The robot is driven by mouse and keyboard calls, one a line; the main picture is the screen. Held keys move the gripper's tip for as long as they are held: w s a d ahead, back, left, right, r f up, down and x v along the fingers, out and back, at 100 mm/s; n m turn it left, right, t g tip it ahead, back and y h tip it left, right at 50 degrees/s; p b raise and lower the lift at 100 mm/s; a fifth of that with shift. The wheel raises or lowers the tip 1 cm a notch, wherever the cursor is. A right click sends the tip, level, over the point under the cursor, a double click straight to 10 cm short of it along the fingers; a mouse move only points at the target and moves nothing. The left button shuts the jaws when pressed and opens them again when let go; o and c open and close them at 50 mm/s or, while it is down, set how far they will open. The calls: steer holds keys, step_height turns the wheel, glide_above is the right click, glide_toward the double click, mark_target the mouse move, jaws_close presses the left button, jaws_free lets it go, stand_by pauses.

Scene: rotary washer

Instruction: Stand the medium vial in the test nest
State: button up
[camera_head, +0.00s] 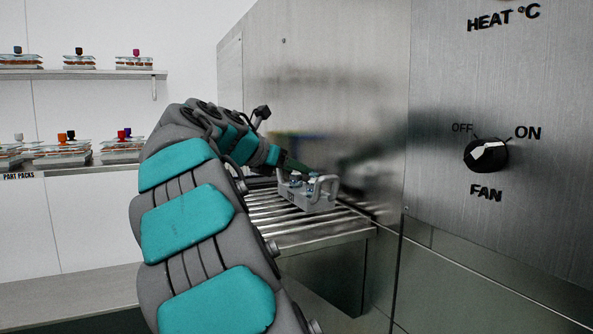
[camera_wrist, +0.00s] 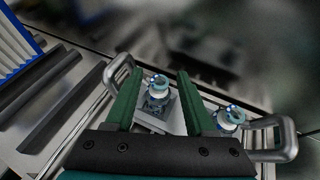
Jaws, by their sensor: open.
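A small grey carrier (camera_head: 307,197) with two loop handles sits on the roller shelf; it also shows in the wrist view (camera_wrist: 148,122). Two clear vials with blue-and-white tops stand in it. One vial (camera_wrist: 157,88) appears between my green fingers in the wrist view, and the other vial (camera_wrist: 231,117) is just outside the right finger. I cannot tell which is the medium one, or whether this carrier is the test nest. My gripper (camera_wrist: 159,75) is open, pointing down at the carrier. In the head view my gripper (camera_head: 289,163) is small and its fingertips are unclear.
The metal roller shelf (camera_head: 325,237) runs alongside a steel machine wall (camera_head: 320,90). A fan knob (camera_head: 486,155) is on the right panel. Wall shelves (camera_head: 90,73) at left hold several part packs.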

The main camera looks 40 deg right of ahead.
steer(key=p+v, duration=0.1)
steer(key=v, duration=1)
steer(key=shift+a, duration=0.35)
